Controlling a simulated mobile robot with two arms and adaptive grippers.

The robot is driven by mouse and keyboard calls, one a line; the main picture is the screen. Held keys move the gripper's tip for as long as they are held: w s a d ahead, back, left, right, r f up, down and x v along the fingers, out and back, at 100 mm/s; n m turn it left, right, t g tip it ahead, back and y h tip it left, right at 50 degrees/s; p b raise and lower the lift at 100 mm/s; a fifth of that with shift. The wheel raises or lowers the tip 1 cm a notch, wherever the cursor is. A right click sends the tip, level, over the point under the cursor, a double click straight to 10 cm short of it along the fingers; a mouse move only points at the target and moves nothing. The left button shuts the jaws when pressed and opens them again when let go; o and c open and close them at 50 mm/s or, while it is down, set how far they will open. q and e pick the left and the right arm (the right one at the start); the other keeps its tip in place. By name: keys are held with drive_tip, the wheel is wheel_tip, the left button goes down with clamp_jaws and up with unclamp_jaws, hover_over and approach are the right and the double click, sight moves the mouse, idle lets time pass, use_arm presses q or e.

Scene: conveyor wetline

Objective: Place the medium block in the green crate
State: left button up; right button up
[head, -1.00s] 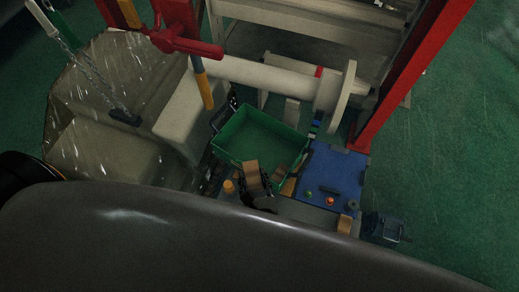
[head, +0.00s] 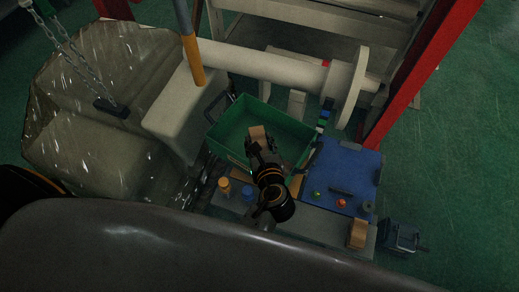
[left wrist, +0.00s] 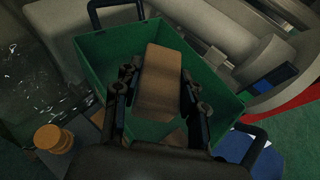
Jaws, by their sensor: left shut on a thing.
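My left gripper (head: 260,146) is shut on a brown wooden block (head: 258,132), which I take to be the medium block. In the left wrist view the block (left wrist: 160,82) sits between the two dark fingers. The green crate (head: 226,137) is beneath them, and its walls also show in the left wrist view (left wrist: 97,55). The block is over the crate's open inside; its height above the floor is hard to tell. My right gripper is not in view.
A blue board (head: 345,172) with small coloured knobs lies right of the crate. Another tan block (head: 357,232) stands near the bench's front edge, beside a dark blue vise-like device (head: 400,236). An orange cylinder (head: 224,185) stands left of my arm. A white pipe (head: 265,68) runs behind.

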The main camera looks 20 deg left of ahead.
use_arm(q)
drive_tip(key=f+b, duration=0.3)
drive_tip(key=shift+w+f+b, duration=0.2)
drive_tip(key=shift+f+b, duration=0.15)
drive_tip(key=shift+r, duration=0.1)
drive_tip(key=shift+f, duration=0.45)
drive_tip(key=o, duration=1.2)
drive_tip(key=shift+f, duration=0.1)
drive_tip(key=shift+c, duration=0.2)
